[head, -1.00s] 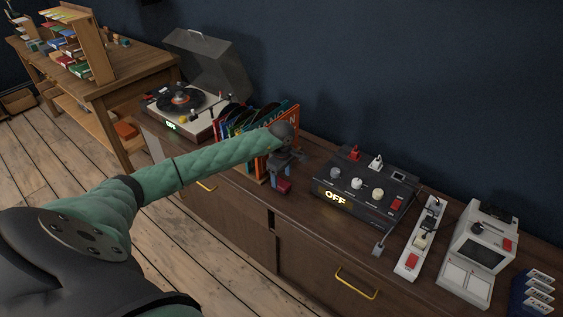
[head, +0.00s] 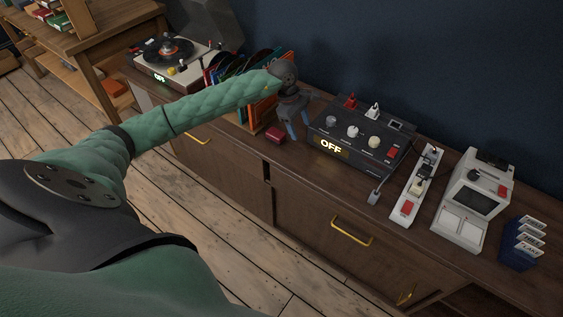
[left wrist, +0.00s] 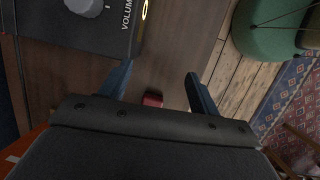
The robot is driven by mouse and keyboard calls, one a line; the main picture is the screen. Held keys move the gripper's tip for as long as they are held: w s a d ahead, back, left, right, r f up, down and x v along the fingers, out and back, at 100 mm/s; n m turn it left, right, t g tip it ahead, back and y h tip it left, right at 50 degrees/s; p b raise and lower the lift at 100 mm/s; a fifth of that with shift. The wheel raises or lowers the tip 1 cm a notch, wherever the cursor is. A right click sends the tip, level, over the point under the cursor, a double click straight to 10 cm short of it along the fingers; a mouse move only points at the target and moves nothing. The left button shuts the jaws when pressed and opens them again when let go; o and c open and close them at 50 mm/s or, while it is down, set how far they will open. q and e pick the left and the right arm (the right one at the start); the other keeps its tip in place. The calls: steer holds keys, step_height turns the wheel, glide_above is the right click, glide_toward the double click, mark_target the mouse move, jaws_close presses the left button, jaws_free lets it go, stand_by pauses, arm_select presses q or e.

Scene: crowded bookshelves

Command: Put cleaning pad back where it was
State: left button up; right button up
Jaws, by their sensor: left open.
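The cleaning pad appears to be the small dark red block (head: 275,135) on the cabinet top, in front of the records and left of the black control box. It also shows in the left wrist view (left wrist: 152,100), low between the fingers and partly hidden by the gripper body. My left gripper (head: 298,124) has its blue fingers apart and empty, just right of the block and close to the control box. In the left wrist view the fingertips (left wrist: 160,72) point past the block. My right gripper is not in view.
The black control box (head: 362,140) reads OFF. Records (head: 228,72) stand behind my left arm, with a turntable (head: 165,60) to their left. A white switch strip (head: 417,185), a white machine (head: 474,200) and blue card holders (head: 520,243) stand at the right.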

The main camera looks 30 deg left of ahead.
arm_select(q)
steer(key=s+d+r+n+t+h, duration=0.1)
steer(key=s+d+n+t+h, duration=0.15)
steer(key=d+h, duration=1.05)
steer(key=s+d+r+n+t+y, duration=0.1)
steer(key=d+r+n+t, duration=0.4)
steer(key=n, duration=0.3)
steer(key=s+d+r+n+t, duration=0.2)
steer(key=d+r+n+t, duration=0.1)
steer(key=d+n+t, duration=0.4)
steer(key=s+a+f+n+g+y, duration=0.1)
steer(key=s+a+f+n+y, duration=0.5)
steer(key=n, duration=0.8)
steer(key=s+a+f+n+g+y, duration=0.1)
steer(key=s+a+f+n+y, duration=0.25)
steer(key=f+n+y, duration=0.65)
steer(key=s+d+f+n+g, duration=0.1)
steer(key=s+f+n+g, duration=0.2)
steer(key=s, duration=0.5)
steer(key=s+d+f+n+g+h, duration=0.1)
steer(key=s+f+n+g, duration=0.2)
steer(key=s, duration=0.6)
steer(key=s+d+f+n+g, duration=0.1)
steer(key=s+f+n+g, duration=0.2)
steer(key=s+n+g, duration=0.2)
steer(key=s+g, duration=0.1)
steer(key=s, duration=0.2)
steer(key=shift+s+h, duration=0.25)
steer(key=shift+h, duration=0.05)
